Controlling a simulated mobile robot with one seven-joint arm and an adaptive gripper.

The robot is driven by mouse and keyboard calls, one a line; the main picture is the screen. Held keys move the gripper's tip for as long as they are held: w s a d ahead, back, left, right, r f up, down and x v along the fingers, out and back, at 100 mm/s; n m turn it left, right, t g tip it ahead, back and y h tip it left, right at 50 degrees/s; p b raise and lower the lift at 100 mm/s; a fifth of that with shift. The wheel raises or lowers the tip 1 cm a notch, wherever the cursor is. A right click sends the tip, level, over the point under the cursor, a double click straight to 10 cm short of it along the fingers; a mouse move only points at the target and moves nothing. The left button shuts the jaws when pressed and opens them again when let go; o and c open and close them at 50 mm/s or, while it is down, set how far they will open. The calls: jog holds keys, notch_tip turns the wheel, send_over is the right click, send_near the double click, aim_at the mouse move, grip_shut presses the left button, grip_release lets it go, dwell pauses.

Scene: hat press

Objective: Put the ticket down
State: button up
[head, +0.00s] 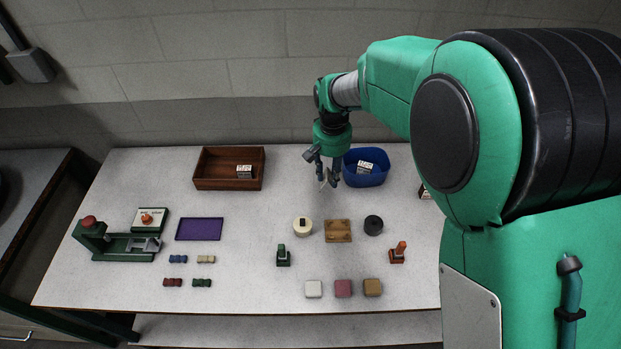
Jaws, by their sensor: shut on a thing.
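My gripper (326,176) hangs pointing down over the back of the table, just left of the blue bin. It is shut on a small pale piece, which I take to be the ticket (322,182). Only a thin sliver of it shows between the fingers, so its face and any print cannot be read. The fingertips appear to be above the tabletop, but the exact height cannot be told.
The blue bin (378,176) and brown wooden tray (212,183) each hold a black-and-white block. A purple tray (200,229) and green press (124,246) stand left. A cream pot (302,227), wooden block (338,231), black pot (373,225) and stamps stand nearer. Bare table lies between tray and gripper.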

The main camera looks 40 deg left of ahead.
jog(key=s, duration=0.1)
jog(key=s+a, duration=0.1)
jog(key=shift+s+f, duration=0.1)
jog(key=shift+s, duration=0.3)
jog(key=f, duration=0.9)
jog(key=shift+w+f, duration=0.25)
jog(key=shift+f, duration=0.1)
jog(key=w+a, duration=0.3)
jog(key=a, duration=0.1)
jog(key=w+a+f+b, duration=0.1)
jog(key=w+a, duration=0.1)
jog(key=a, duration=0.2)
jog(key=w+a+b, duration=0.1)
jog(key=w+a, duration=0.2)
jog(key=a, duration=0.1)
jog(key=shift+w+f, duration=0.25)
jog(key=shift+w, duration=0.05)
jog(key=shift+c, duration=0.2)
jog(key=shift+w+a, duration=0.4)
jog(key=shift+a, duration=0.05)
jog(key=shift+f+b, duration=0.7)
jog(key=shift+f, duration=1)
jog(key=shift+c, duration=0.3)
